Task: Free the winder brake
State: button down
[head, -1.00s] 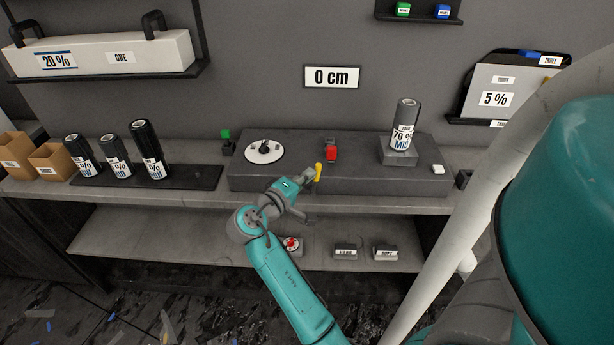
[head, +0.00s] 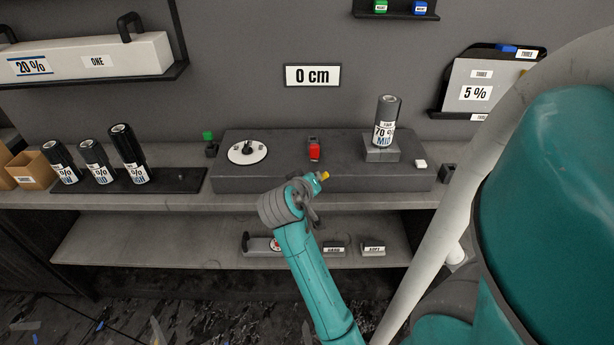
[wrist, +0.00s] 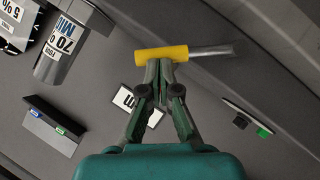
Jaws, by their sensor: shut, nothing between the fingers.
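A lever with a yellow grip (head: 323,177), which looks like the winder brake, is at the front of the dark grey winder box (head: 240,182). In the wrist view the yellow grip (wrist: 165,54) lies crosswise at my fingertips, with its bare metal rod (wrist: 212,49) to the right. My gripper (head: 314,183) is shut and empty, right at the lever. In the wrist view the closed fingertips (wrist: 160,66) meet the grip's edge; I cannot tell whether they press on it. The lever's base is hidden by my arm in the head view.
On the box are a white dial (head: 247,152), a red switch (head: 314,151), a "70 % MID" roll (head: 386,122) and a white button (head: 420,164). A "0 cm" sign (head: 312,75) hangs behind. Several rolls stand left on a black tray (head: 170,181). The lower shelf (head: 150,240) holds small blocks.

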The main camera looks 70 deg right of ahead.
jog(key=shift+s+d+f+m+t, duration=0.3)
jog(key=shift+s+f, duration=0.4)
jog(key=shift+s, duration=0.05)
jog(key=shift+r, duration=0.1)
dwell(0.3)
